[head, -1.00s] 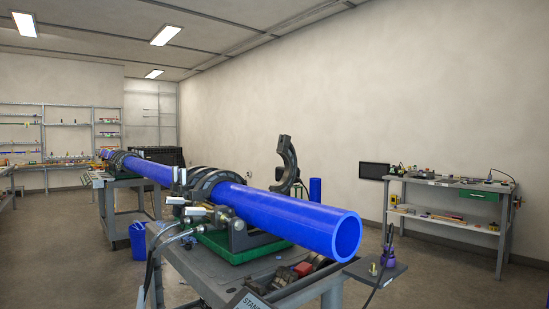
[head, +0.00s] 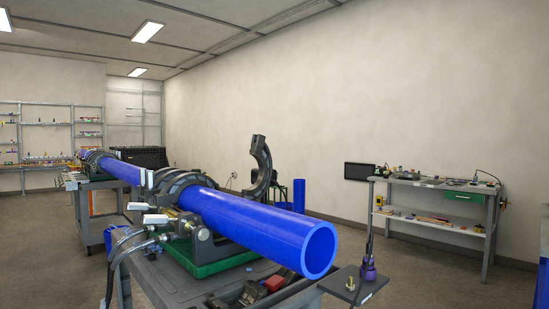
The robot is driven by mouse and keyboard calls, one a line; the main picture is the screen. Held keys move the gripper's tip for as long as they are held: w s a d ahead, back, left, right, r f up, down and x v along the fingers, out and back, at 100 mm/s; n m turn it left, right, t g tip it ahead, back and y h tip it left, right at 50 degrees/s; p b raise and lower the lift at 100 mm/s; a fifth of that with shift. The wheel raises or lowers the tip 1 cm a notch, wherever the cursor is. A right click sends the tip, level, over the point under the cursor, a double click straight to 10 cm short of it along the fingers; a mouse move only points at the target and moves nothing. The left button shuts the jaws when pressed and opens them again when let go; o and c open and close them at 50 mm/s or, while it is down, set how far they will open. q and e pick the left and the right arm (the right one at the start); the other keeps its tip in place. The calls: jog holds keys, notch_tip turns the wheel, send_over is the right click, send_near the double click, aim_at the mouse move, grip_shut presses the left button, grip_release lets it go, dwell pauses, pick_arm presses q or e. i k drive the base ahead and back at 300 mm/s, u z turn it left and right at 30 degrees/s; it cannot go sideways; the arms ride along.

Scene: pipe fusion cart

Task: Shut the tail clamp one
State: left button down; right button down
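A long blue pipe (head: 262,225) lies through the clamps of the fusion machine on the grey cart, its open end facing me. One dark curved clamp jaw (head: 262,165) stands swung up and open beside the pipe, on its right side. Other dark clamp rings (head: 184,184) are around the pipe farther back. The machine's green base (head: 215,262) sits under them. Which jaw is the tail clamp one is not marked in view. Neither of my grippers shows.
A workbench (head: 440,186) stands by the right wall. A second cart (head: 88,205) is farther back. Bare floor lies between cart and bench.

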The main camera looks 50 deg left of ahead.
aim_at(260, 150)
jog(key=i, duration=2.8)
jog(key=u, duration=2.15)
jog(key=i, duration=0.9)
jog(key=u, duration=0.85)
